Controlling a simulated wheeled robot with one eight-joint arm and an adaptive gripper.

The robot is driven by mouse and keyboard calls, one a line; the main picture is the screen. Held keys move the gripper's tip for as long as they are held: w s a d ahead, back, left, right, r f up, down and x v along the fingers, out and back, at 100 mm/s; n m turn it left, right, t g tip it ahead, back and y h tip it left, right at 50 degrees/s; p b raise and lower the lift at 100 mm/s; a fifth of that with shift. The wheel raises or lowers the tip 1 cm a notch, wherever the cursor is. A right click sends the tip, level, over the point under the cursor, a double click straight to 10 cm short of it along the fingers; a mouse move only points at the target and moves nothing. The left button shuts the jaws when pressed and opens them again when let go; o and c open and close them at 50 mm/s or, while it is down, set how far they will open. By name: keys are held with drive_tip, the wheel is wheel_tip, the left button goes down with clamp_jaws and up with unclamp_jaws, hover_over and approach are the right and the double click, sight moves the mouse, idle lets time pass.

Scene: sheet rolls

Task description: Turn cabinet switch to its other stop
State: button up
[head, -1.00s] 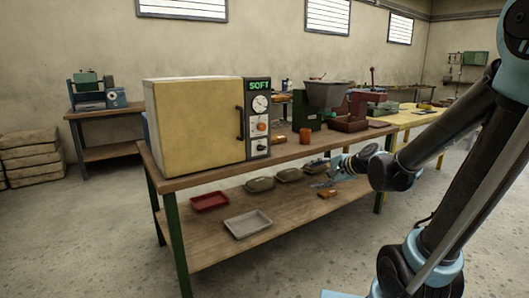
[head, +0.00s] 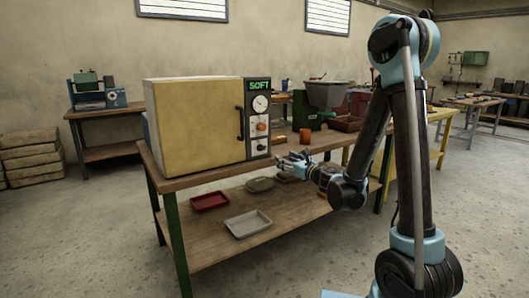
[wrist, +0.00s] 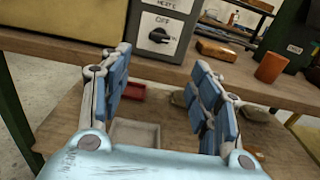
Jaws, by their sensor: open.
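The cabinet (head: 195,120) is a yellow box with a dark control panel on its right side, standing on the workbench. The cabinet switch (head: 260,148) is a small black knob low on that panel. In the wrist view the switch (wrist: 158,36) shows near the top, with its black handle slightly tilted and the word OFF above it. My gripper (head: 280,167) is below and right of the switch, apart from it. In the wrist view my gripper (wrist: 160,100) is open, with nothing between its fingers. The other end of the switch's scale is not legible.
An orange knob (head: 262,126), a dial (head: 260,103) and a SOFT display sit above the switch. An orange cup (head: 306,136) and a brown block (wrist: 216,50) stand right of the cabinet. Red (head: 210,202) and grey (head: 248,224) trays lie on the lower shelf.

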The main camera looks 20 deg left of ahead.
sight(263, 148)
drive_tip(key=x, duration=1.7)
drive_tip(key=shift+w+a, duration=0.2)
drive_tip(key=c, duration=1)
